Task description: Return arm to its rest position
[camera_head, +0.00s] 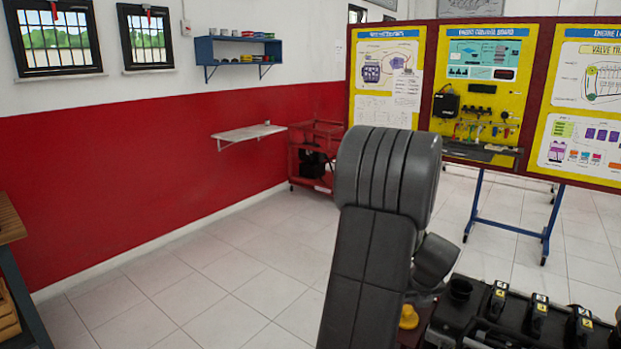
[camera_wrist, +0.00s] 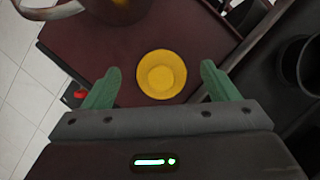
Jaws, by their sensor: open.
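My arm (camera_head: 375,210) rises dark grey through the middle of the head view, bent at a thick ribbed joint near the top. My gripper (camera_wrist: 158,88) shows in the wrist view with its two green fingers spread wide apart. It is open and empty. A yellow round cap or cup (camera_wrist: 161,74) appears between the fingers on a dark red surface (camera_wrist: 205,40). I cannot tell how far below the fingers it is. A yellow piece also shows beside my arm in the head view (camera_head: 408,317). My gripper cannot be made out in the head view.
A black engine (camera_head: 510,320) with numbered coils stands at the lower right. Behind are yellow training boards (camera_head: 480,80) on blue wheeled legs. A red cart (camera_head: 315,155), wall shelf (camera_head: 248,133) and a bench at the left edge (camera_head: 12,225) surround open tiled floor.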

